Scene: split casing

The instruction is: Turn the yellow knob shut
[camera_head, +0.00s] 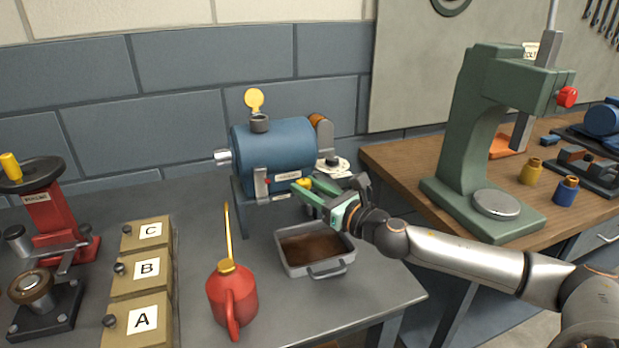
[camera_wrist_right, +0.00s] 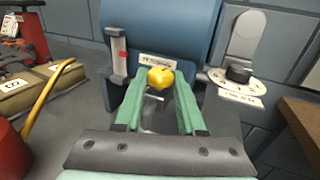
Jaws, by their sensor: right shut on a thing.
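The yellow knob (camera_head: 304,183) sits low on the front of a blue cylindrical housing (camera_head: 270,150). In the right wrist view the yellow knob (camera_wrist_right: 160,78) shows between the tips of two green fingers. My right gripper (camera_head: 309,187) reaches in from the right and is shut on the knob. Its fingers (camera_wrist_right: 160,85) lie on either side of the knob, below a small label. A grey tray (camera_head: 318,268) with dark brown liquid stands below the knob. My left gripper is not in view.
A red oil can (camera_head: 232,296) with a long yellow spout stands left of the tray. Boxes marked A, B and C (camera_head: 148,268) and a red device (camera_head: 52,213) stand further left. A green press (camera_head: 470,150) is on the wooden bench at right. A dial (camera_wrist_right: 238,76) sits right of the housing.

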